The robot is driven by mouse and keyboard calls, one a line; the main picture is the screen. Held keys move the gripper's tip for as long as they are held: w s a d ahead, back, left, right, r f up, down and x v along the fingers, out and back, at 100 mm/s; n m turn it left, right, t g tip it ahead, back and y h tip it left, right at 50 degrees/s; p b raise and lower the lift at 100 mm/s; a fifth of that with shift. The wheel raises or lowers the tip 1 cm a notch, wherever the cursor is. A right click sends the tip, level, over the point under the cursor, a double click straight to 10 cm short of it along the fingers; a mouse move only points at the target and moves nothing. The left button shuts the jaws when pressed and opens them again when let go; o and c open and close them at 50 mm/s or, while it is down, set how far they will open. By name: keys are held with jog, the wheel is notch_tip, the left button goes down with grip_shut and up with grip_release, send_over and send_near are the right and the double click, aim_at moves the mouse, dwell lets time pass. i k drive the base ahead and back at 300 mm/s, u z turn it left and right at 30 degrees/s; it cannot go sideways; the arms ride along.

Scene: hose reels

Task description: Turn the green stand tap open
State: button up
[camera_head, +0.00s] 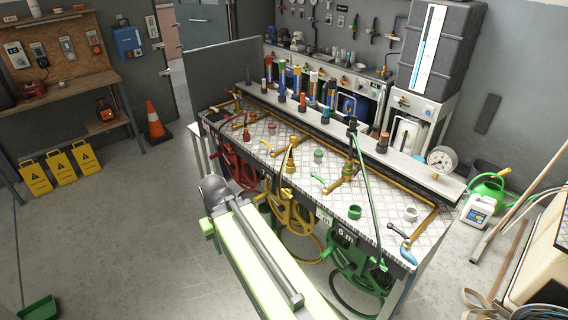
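The green stand tap (346,174) stands on the checkered metal bench top, right of the bench's middle. Its body is brass, and a small green lever (318,177) sticks out to its left. A dark green hose (369,195) runs from the tap over the bench's front edge towards the green hose reel (357,268) below. My arm (255,245), light green and grey, reaches up from the bottom and ends at a dark rounded joint left of the bench front. My gripper does not show. The arm is apart from the tap in the picture.
The bench (395,228) also carries a yellow tap (290,160), loose caps and a blue-handled valve (407,252). A shelf (330,128) with several coloured bottles runs behind. Red (237,168) and yellow (285,208) reels hang in front.

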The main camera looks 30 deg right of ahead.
aim_at(314, 174)
jog(key=u, duration=0.4)
jog(key=i, duration=1.45)
jog(key=z, duration=0.15)
